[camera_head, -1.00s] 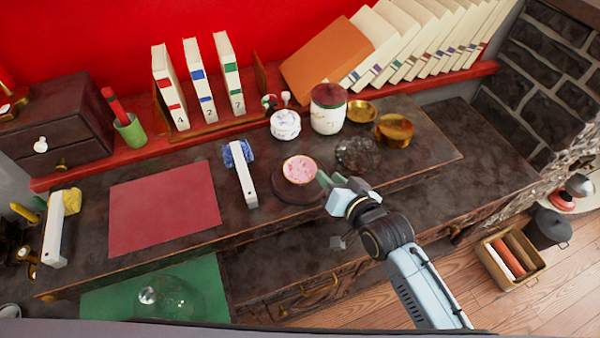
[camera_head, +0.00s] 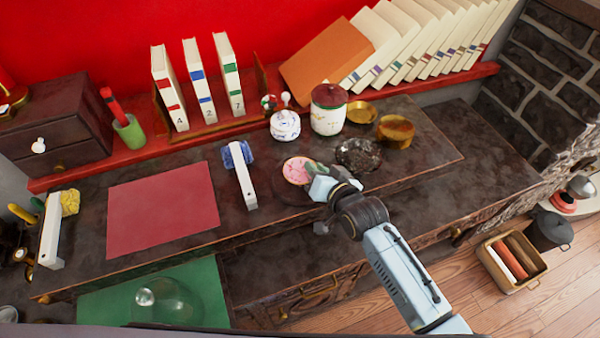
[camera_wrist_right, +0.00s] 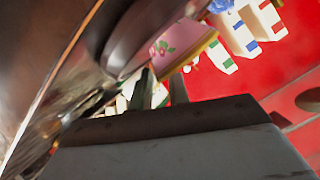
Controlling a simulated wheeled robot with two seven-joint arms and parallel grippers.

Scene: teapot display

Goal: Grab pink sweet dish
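My left gripper is not in view.
A dark ornate dish (camera_head: 358,155) lies close to the right arm. A white lidded pot (camera_head: 285,125), a taller jar (camera_head: 328,112) and brass bowls (camera_head: 395,130) stand behind.

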